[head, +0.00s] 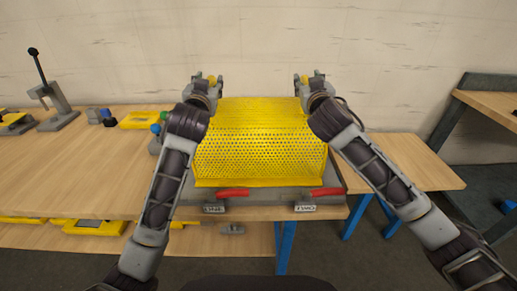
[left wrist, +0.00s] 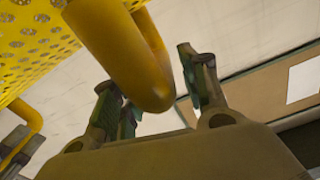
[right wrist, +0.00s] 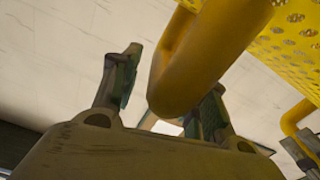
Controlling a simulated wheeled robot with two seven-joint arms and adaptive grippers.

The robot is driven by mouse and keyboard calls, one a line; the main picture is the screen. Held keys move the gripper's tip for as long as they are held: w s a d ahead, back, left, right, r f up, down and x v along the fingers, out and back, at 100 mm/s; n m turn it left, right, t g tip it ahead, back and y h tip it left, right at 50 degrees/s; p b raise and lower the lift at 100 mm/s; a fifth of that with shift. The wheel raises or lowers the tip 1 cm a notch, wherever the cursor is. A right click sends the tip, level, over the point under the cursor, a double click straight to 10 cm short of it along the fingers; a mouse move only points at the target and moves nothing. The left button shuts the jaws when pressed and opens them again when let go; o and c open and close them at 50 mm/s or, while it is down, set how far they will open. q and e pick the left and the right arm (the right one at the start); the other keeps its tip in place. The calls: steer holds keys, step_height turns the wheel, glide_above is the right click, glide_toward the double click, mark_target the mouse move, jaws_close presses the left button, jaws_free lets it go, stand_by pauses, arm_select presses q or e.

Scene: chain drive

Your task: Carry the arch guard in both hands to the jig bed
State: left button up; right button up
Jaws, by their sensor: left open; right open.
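The arch guard (head: 258,148) is a yellow perforated cover in the middle of the head view, over a grey bed plate (head: 335,196) with red-handled clamps. Whether it rests fully on the plate is hard to tell. My left gripper (head: 210,80) is open at the guard's far left; in the left wrist view a yellow tube handle (left wrist: 125,50) lies between its spread fingers (left wrist: 160,95). My right gripper (head: 308,78) is open at the far right; in the right wrist view another yellow handle (right wrist: 195,65) lies between its fingers (right wrist: 165,95).
Two red clamp levers (head: 233,193) (head: 326,191) lie along the plate's front edge. A lever press (head: 55,105) and a yellow tray (head: 140,121) stand on the wooden bench (head: 90,165) at left. A lower wooden table (head: 410,160) is at right. The wall is close behind.

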arm_select(q)
steer(key=shift+s+f, duration=0.1)
steer(key=shift+s, duration=0.5)
arm_select(e)
steer(key=shift+w+f, duration=0.1)
arm_select(q)
steer(key=shift+s, duration=2.7)
steer(key=shift+f, duration=0.1)
arm_select(e)
steer(key=s, duration=1.2)
steer(key=shift+d, duration=0.15)
